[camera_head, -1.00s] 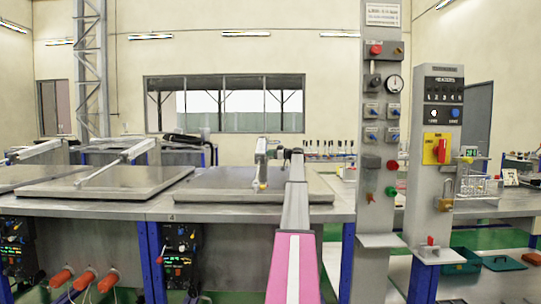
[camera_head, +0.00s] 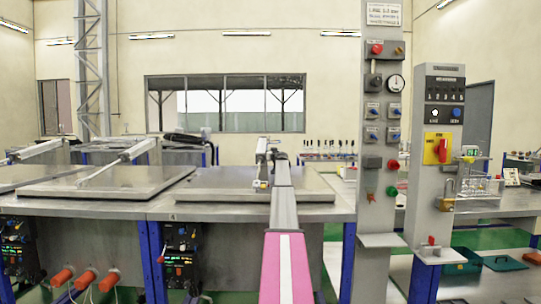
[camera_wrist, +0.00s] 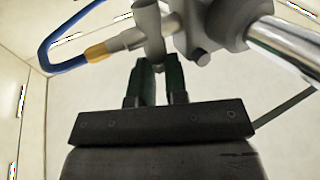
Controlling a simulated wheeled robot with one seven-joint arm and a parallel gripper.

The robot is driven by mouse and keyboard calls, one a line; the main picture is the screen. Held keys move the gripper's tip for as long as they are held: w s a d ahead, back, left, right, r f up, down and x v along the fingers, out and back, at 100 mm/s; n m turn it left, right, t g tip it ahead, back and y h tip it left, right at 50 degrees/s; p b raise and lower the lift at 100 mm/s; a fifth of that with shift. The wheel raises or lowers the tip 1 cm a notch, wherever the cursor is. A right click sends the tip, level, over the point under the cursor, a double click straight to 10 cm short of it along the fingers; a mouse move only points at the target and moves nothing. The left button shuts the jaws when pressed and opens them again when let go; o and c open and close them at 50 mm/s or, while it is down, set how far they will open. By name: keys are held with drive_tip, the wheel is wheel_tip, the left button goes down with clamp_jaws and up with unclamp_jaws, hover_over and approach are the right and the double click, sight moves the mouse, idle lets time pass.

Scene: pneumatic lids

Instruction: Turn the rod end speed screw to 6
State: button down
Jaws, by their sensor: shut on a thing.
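The wrist view shows the rod end of a pneumatic cylinder from below, with its chrome rod (camera_wrist: 288,46) running off to the right. A grey fitting with an orange collar (camera_wrist: 97,52) and a blue hose (camera_wrist: 50,45) is at its left. The dark green fingers of my gripper (camera_wrist: 155,68) are shut on a grey part that I take for the rod end speed screw (camera_wrist: 154,47). Its tip is hidden between them, and no scale number is readable.
A grey control post (camera_head: 377,150) with buttons and a gauge stands right of my arm. A second post (camera_head: 437,140) has a red switch. Other lids (camera_head: 105,181) with slanted cylinders lie to the left. The space above the lids is mostly open.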

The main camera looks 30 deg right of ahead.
drive_tip(key=shift+a+m+g+h, duration=0.2)
drive_tip(key=shift+m+g+h, duration=0.2)
drive_tip(key=shift+m+h, duration=1.3)
drive_tip(key=shift+h, duration=0.8)
drive_tip(key=c, duration=1.1)
unclamp_jaws()
drive_tip(key=shift+c, duration=0.2)
drive_tip(key=shift+a, duration=0.1)
